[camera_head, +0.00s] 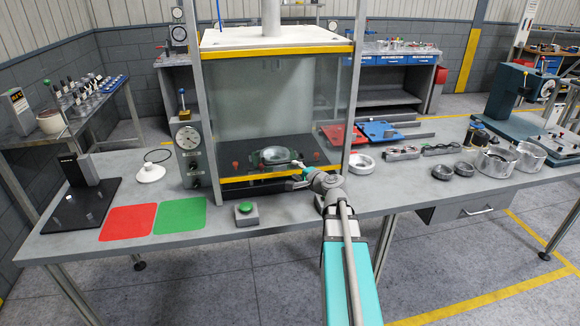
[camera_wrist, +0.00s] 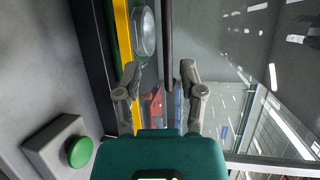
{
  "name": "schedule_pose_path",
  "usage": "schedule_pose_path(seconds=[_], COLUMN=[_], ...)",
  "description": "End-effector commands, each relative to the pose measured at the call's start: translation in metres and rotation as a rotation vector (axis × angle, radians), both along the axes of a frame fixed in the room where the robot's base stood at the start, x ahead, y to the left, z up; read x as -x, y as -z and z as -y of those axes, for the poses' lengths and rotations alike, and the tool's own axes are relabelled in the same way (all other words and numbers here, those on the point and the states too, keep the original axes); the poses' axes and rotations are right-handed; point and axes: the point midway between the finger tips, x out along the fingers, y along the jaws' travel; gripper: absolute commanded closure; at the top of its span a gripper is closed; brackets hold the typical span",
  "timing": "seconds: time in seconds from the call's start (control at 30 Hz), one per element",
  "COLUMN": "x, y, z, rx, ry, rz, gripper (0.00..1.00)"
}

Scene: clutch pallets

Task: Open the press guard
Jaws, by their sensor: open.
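The press guard (camera_head: 235,105) is a clear panel in the front of the press frame, with a yellow strip along its top and another yellow strip (camera_head: 255,176) along its bottom. It is down, and a round metal part (camera_head: 274,155) shows behind it. My gripper (camera_head: 296,181) is at the lower right of the guard, close to the bottom strip. In the wrist view my gripper (camera_wrist: 160,75) is open, its fingers apart. A dark bar (camera_wrist: 167,40) runs lengthwise in line with the gap; I cannot tell whether it lies between the fingertips. The yellow strip (camera_wrist: 124,35) passes beside the left finger.
A green button box (camera_head: 245,213) stands on the bench front, left of my gripper. A gauge unit (camera_head: 188,150) is left of the press. Red (camera_head: 130,223) and green (camera_head: 180,216) mats lie further left.

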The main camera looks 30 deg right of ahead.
Motion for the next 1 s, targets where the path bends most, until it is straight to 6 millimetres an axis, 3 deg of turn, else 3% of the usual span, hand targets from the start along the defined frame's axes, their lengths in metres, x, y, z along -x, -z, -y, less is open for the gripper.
schedule_pose_path(seconds=[0.1,0.4,1.0], x=[0.02,0.048,0.054], y=[-0.005,-0.01,-0.01], z=[0.001,0.003,0.005], rx=[0.0,0.0,0.0], ry=[0.002,0.001,0.0], rz=[0.0,0.0,0.0], gripper=[0.49,0.49,0.49])
